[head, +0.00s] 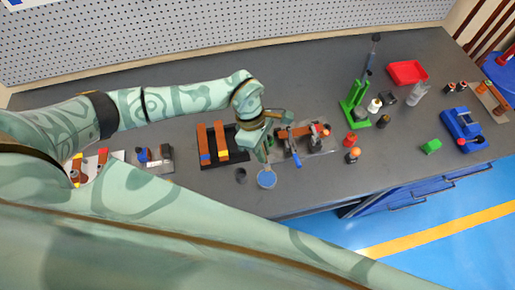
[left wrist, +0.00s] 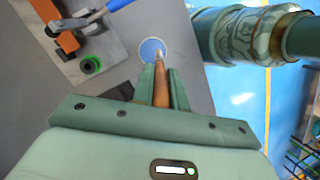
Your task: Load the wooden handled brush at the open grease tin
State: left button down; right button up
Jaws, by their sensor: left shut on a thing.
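The open grease tin (head: 267,180) is a small round tin with a blue inside, standing near the front edge of the grey bench. It also shows in the left wrist view (left wrist: 150,47). My left gripper (head: 265,152) is just behind and above the tin. In the left wrist view its fingers (left wrist: 160,84) are shut on the brown wooden handle of the brush (left wrist: 161,92). The brush points away from the gripper, and its pale tip overlaps the tin's near part in that view. I cannot tell whether the tip touches the grease. My right gripper is not in view.
A busbar bender with a blue-handled lever (head: 293,152) stands close right of the left gripper. A black rack with copper bars (head: 213,145) is to the left. The bench's front edge is close to the tin.

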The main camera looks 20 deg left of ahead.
pick_arm(q)
jog(key=shift+s+f+b, duration=0.1)
jog(key=shift+f+b, duration=0.3)
jog(key=shift+f, duration=0.2)
notch_tip(320, 180, down, 5)
jog(key=b, duration=0.3)
jog(key=shift+r+b, duration=0.1)
jog(key=shift+b, duration=0.3)
jog(key=shift+f+b, duration=0.3)
jog(key=shift+f, duration=0.1)
jog(key=shift+f, duration=0.1)
dwell(1.0)
